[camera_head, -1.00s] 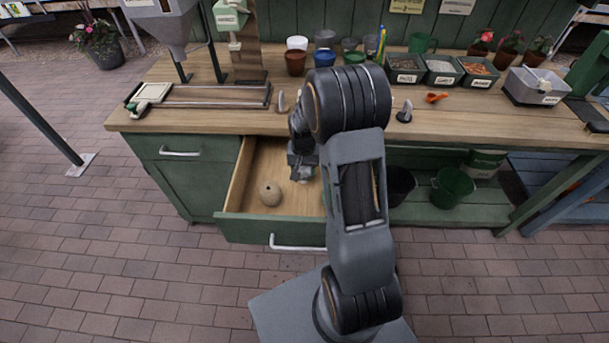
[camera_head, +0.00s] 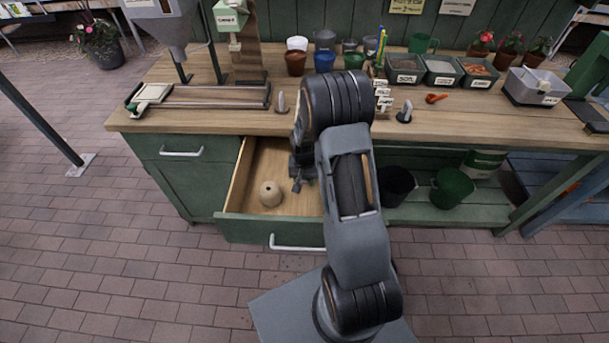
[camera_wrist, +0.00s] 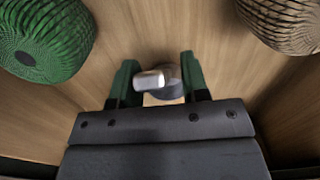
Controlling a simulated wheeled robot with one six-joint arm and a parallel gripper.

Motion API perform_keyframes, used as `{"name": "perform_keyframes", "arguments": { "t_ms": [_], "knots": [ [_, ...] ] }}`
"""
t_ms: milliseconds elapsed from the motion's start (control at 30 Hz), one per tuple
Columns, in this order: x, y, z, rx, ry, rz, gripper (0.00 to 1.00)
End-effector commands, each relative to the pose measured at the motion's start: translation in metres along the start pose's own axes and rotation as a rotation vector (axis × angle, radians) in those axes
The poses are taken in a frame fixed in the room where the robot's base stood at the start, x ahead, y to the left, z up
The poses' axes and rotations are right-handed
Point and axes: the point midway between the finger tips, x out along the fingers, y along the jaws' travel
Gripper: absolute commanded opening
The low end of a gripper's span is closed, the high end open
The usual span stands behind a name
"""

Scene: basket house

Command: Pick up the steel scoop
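The steel scoop (camera_wrist: 152,80) shows in the wrist view as a blurred, shiny metal piece with a darker grey round part, between my fingers. Its full shape is not clear, and I cannot make it out in the head view. My gripper (camera_wrist: 160,82) has its two green fingers apart, one on each side of the scoop, low over the wooden drawer floor. In the head view my gripper (camera_head: 302,183) reaches down into the open drawer (camera_head: 236,187).
A tan twine ball (camera_head: 270,193) lies left of my gripper in the drawer; it also shows in the wrist view (camera_wrist: 285,22). A green twine ball (camera_wrist: 45,38) lies on the other side. The drawer walls are close. The worktop (camera_head: 215,122) is above.

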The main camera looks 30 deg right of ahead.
Motion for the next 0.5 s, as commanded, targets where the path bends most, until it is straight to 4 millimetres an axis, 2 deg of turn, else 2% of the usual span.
{"name": "perform_keyframes", "arguments": {
  "t_ms": [67, 400, 500],
  "knots": [
    [-0.0001, 0.0, 0.0, 0.0, 0.0, 0.0, 0.34],
    [-0.0002, 0.0001, 0.0001, 0.0, 0.0, 0.0, 0.01],
    [-0.0004, 0.0, 0.0, 0.0, 0.0, 0.0, 0.0]
  ]
}}
